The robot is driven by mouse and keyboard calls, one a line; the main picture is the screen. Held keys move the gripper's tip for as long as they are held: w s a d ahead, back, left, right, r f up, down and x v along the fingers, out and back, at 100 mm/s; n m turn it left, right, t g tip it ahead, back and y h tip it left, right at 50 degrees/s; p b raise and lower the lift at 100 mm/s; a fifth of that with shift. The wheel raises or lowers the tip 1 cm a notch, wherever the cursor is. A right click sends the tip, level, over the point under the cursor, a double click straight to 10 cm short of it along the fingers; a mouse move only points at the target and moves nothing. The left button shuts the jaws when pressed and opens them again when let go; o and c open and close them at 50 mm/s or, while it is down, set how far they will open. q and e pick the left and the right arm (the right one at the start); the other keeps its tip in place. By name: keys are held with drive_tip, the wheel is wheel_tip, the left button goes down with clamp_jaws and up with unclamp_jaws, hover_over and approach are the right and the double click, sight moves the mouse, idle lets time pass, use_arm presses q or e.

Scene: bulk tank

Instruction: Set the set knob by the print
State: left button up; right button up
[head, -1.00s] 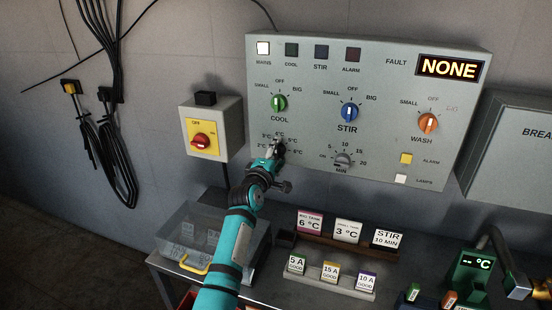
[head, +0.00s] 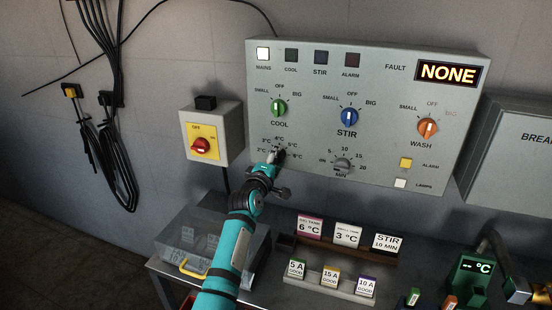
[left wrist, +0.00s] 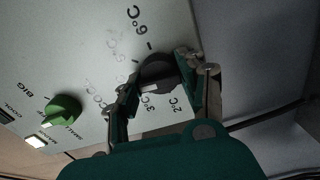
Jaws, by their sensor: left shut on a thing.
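The set knob (left wrist: 158,74) is a dark round knob on the grey panel, below the green COOL knob (head: 279,107). A printed scale from 2 °C to 6 °C runs around it. My left gripper (head: 277,156) is shut on it, with one finger on each side in the left wrist view (left wrist: 160,84). The gripper hides the knob in the head view, and I cannot read its pointer surely. My right gripper is not in view.
The blue STIR knob (head: 349,116), orange WASH knob (head: 428,127) and grey minute dial (head: 342,165) are close by on the panel. A red-yellow switch (head: 201,146) is to the left. A clear bin (head: 210,238) and several fuses stand below. The fault display reads NONE.

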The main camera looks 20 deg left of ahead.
use_arm(q)
drive_tip(key=m+p, duration=0.1)
drive_tip(key=m, duration=0.3)
drive_tip(key=m+p, duration=0.1)
drive_tip(key=m, duration=0.4)
drive_tip(key=m+p, duration=0.1)
drive_tip(key=m, duration=0.6)
drive_tip(key=shift+f+m, duration=0.1)
drive_tip(key=shift+m, duration=0.2)
drive_tip(key=shift+m+p, duration=0.3)
drive_tip(key=o, duration=1.2)
drive_tip(key=shift+c, duration=0.2)
drive_tip(key=s, duration=1.2)
drive_tip(key=shift+a, duration=0.25)
